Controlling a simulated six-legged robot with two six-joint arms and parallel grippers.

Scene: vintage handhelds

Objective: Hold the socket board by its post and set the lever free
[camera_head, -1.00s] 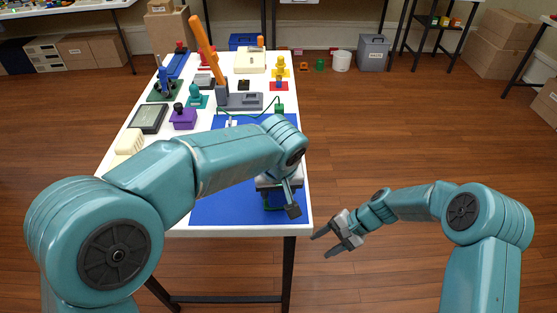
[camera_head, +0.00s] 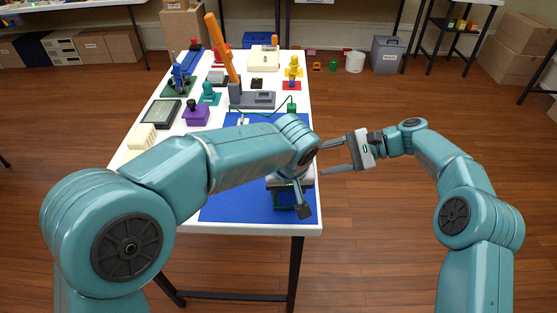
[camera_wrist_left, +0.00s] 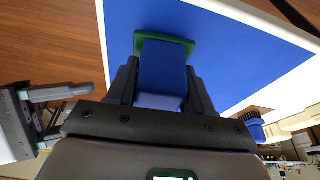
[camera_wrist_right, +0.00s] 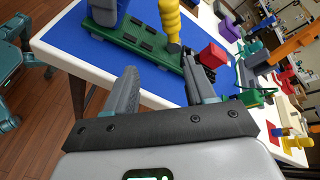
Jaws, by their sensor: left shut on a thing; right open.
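The socket board (camera_wrist_right: 135,44) is a long green plate with dark slots on the blue mat, seen in the right wrist view; its green end also shows in the left wrist view (camera_wrist_left: 190,43). My left gripper (camera_wrist_left: 161,70) is shut on its blue post (camera_wrist_left: 163,75). A yellow ribbed upright piece, which looks like the lever (camera_wrist_right: 169,18), stands by the board with a dark lower end. My right gripper (camera_wrist_right: 157,62) is open and empty, pointing at the board; in the head view (camera_head: 322,158) it is at the table's right edge. My left arm hides most of the board there.
A red block (camera_wrist_right: 213,55) is close beyond the right gripper's finger. A green cable crosses behind the blue mat (camera_head: 235,207). A grey device with an orange lever (camera_head: 220,48), a purple box (camera_head: 195,116) and other handhelds fill the table's back and left.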

